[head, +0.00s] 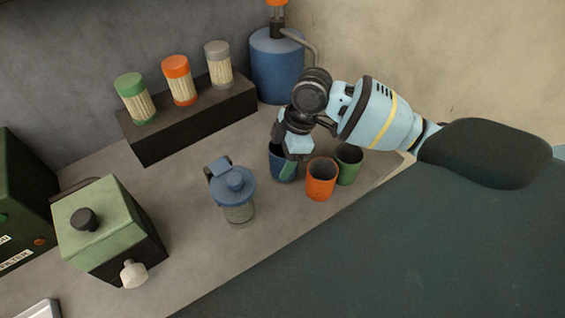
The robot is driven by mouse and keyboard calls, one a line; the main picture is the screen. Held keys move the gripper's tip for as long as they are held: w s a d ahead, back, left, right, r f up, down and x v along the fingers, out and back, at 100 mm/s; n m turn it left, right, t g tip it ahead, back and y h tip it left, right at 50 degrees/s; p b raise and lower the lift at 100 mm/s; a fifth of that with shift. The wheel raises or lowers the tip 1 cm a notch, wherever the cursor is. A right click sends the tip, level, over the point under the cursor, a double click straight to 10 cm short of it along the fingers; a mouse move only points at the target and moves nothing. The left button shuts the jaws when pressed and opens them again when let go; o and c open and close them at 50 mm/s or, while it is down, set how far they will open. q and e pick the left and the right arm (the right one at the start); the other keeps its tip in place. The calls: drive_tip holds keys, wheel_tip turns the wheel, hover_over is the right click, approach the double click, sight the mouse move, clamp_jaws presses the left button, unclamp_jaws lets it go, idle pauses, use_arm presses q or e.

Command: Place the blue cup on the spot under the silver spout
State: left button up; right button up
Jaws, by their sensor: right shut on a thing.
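The blue cup (277,170) is right of the middle of the head view, beside an orange cup (320,181) and a green cup (348,165). My right gripper (289,150) comes down from above and is shut on the blue cup, hiding part of its rim and side. The cup looks upright; I cannot tell whether its base touches the counter. A thin grey, silver-looking spout (311,47) curves from the top of a blue tank (277,68) at the back. The spot under it is hidden by my right arm. My left gripper is not in view.
A blue-lidded glass jar (236,195) stands left of the cups. A dark riser (195,122) holds three capped canisters at the back. A green-topped box (105,222) with a pale knob stands on the left. The grey counter (185,200) is clear between box and jar.

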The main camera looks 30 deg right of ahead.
drive_tip(key=shift+w+d, duration=0.3)
drive_tip(key=shift+w, duration=0.15)
drive_tip(key=shift+s+f, duration=0.1)
drive_tip(key=shift+f, duration=1.65)
drive_tip(key=shift+f, duration=0.1)
drive_tip(key=o, duration=1.1)
drive_tip(key=shift+c, duration=0.2)
drive_tip(key=v, duration=1.2)
drive_tip(key=shift+p, duration=0.45)
drive_tip(key=shift+o, duration=0.5)
